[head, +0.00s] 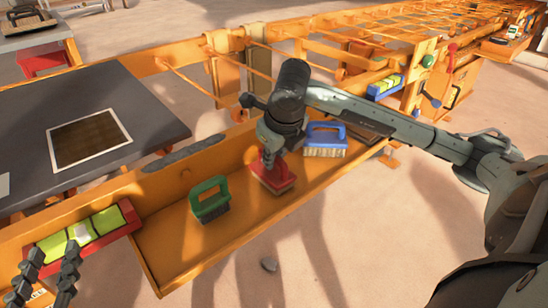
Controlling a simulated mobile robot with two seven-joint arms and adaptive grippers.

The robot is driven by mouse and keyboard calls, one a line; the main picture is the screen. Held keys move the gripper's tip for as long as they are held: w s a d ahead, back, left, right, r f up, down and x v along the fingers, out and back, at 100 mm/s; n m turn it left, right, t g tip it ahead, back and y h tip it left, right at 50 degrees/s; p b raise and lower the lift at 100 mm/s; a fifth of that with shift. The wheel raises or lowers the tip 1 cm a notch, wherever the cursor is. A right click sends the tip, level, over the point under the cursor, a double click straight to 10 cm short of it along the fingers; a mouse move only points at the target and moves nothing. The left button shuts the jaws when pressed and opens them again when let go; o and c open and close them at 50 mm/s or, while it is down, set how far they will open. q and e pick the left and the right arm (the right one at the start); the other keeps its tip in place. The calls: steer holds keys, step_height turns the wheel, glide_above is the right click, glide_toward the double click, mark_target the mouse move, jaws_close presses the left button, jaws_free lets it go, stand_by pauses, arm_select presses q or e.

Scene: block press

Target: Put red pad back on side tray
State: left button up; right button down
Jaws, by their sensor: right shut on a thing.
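The red pad (284,184), a brush-like block with a red top, is in the orange side tray (180,258), between the green pad (211,205) and the blue pad (325,150). My right gripper (268,160) comes down from above and is shut on the red pad. The pad appears at the tray floor; whether its underside touches cannot be told. The gripper hides part of its top.
A dark table (60,110) with a framed brown panel (90,138) stands at the left. Orange rails and grating (370,35) run behind the tray.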

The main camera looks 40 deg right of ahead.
arm_select(q)
steer(key=shift+r, duration=0.1)
arm_select(e)
steer(key=c, duration=1.5)
jaws_free()
